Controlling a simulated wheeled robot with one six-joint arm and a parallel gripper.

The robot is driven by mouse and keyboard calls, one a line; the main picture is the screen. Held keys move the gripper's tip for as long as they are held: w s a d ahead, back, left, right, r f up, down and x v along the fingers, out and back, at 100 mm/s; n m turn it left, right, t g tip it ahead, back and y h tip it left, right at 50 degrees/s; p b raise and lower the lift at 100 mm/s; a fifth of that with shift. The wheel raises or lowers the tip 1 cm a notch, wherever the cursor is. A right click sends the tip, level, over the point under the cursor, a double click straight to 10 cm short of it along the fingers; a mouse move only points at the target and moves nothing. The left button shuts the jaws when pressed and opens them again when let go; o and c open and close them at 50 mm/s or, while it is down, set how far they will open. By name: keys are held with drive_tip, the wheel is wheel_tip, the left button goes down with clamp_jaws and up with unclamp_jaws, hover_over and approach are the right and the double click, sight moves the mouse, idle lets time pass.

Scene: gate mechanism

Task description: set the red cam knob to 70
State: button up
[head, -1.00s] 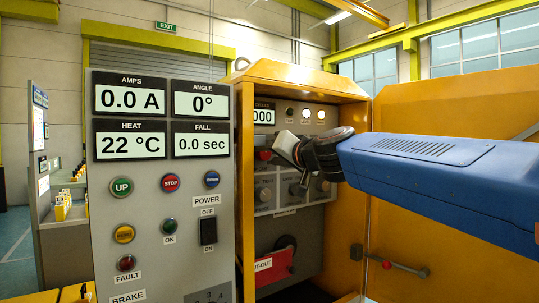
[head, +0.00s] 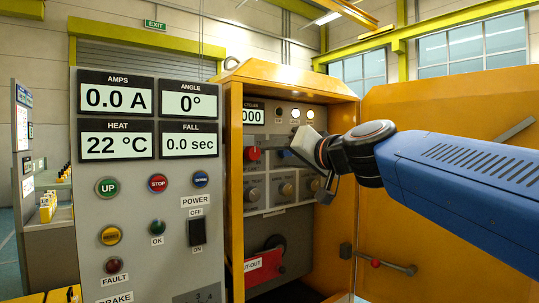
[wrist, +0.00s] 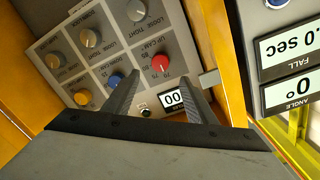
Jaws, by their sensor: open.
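The red cam knob (head: 252,153) sits at the left of the upper knob row on the grey panel inside the orange cabinet. In the wrist view the red knob (wrist: 161,63) shows just beyond the fingertips, under an upside-down "UP CAM" label with small scale numbers. Its exact setting is too small to tell. My gripper (head: 312,160) is in front of the panel, right of the red knob in the head view. In the wrist view my gripper (wrist: 158,77) is open and empty, its fingers spread toward the knob, apart from it.
Grey knobs (head: 286,189) sit below the red one, and blue (wrist: 116,80) and yellow (wrist: 82,97) knobs beside it. The cabinet's orange side wall (head: 235,180) and the button console (head: 140,230) stand left. An open orange door (head: 440,120) is at right.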

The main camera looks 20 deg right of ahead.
drive_tip(key=v, duration=0.7)
drive_tip(key=shift+f, duration=0.1)
idle(0.6)
wheel_tip(320, 180, down, 14)
drive_tip(key=s+a+n+g, duration=0.1)
drive_tip(key=s+a+g, duration=0.1)
drive_tip(key=g, duration=0.2)
drive_tip(key=s+d+f+g+h, duration=0.1)
drive_tip(key=s+f, duration=0.3)
drive_tip(key=f, duration=0.6)
drive_tip(key=s+d+f+n+g+h, duration=0.1)
drive_tip(key=s+f+g, duration=0.3)
drive_tip(key=f, duration=0.7)
drive_tip(key=s+d+f+n+g+h, duration=0.1)
drive_tip(key=s+d+f+g+h, duration=0.1)
drive_tip(key=s+f, duration=0.4)
wheel_tip(320, 180, down, 5)
drive_tip(key=shift+s+d+r+g+h, duration=0.1)
drive_tip(key=shift+s+d+g+h, duration=0.15)
drive_tip(key=shift+g, duration=0.25)
drive_tip(key=shift+w+r, duration=0.1)
